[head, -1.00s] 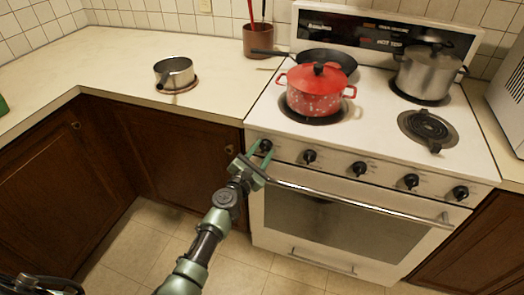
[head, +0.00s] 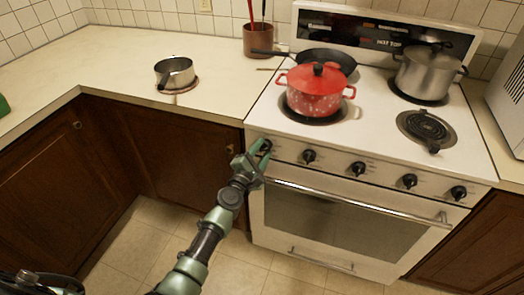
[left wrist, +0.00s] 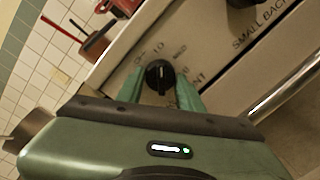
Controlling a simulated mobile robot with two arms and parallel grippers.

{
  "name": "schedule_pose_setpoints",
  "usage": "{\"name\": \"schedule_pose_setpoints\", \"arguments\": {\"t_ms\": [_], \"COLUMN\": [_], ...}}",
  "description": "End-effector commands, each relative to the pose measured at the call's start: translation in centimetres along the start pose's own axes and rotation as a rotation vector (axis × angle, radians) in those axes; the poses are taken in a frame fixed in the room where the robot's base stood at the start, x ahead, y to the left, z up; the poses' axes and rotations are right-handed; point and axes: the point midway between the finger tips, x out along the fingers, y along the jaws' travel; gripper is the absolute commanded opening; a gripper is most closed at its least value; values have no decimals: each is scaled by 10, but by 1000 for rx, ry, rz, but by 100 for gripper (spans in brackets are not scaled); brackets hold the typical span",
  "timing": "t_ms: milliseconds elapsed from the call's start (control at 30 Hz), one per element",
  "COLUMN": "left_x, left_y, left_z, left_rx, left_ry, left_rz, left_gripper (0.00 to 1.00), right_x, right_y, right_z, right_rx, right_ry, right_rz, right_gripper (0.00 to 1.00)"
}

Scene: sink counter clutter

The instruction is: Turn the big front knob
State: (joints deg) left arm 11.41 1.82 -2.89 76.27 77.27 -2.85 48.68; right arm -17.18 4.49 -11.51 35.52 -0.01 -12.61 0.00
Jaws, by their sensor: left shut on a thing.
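The leftmost black knob (head: 267,146) on the stove's front panel is partly hidden by my left gripper (head: 261,151) in the head view. In the left wrist view the knob (left wrist: 159,76) is round and black with a light pointer mark. Partly readable print ending in "NT" shows beside it. The green fingers of my left gripper (left wrist: 160,90) lie on either side of this knob and are shut on it. My right gripper is not in view.
More knobs (head: 358,168) run along the panel to the right. The oven handle (head: 350,202) lies just below. A red pot (head: 315,95) stands on the front left burner, above the knob. The floor (head: 160,225) before the cabinets is free.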

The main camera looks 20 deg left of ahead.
Motion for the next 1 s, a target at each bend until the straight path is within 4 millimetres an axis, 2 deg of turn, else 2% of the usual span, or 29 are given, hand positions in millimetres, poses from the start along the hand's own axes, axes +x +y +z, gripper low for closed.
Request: {"name": "schedule_pose_setpoints", "arguments": {"t_ms": [200, 233, 300, 833, 1000], "left_x": [0, 0, 0, 1, 1], "left_y": [-2, -2, -1, 4, 4], "left_z": [-1, -1, -1, 0, 0], "left_rx": [-2, -2, -2, -7, -108], "left_ry": [2, 2, 2, -1, -9], "left_rz": [-2, -2, -2, 7, 11], "left_gripper": [0, 45, 58, 58, 58], "right_x": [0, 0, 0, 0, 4], "right_y": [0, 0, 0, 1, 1], "right_z": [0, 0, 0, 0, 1], "right_rx": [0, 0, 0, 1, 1], "right_ry": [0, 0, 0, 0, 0], "right_rz": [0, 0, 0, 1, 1], "right_gripper": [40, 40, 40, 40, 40]}}
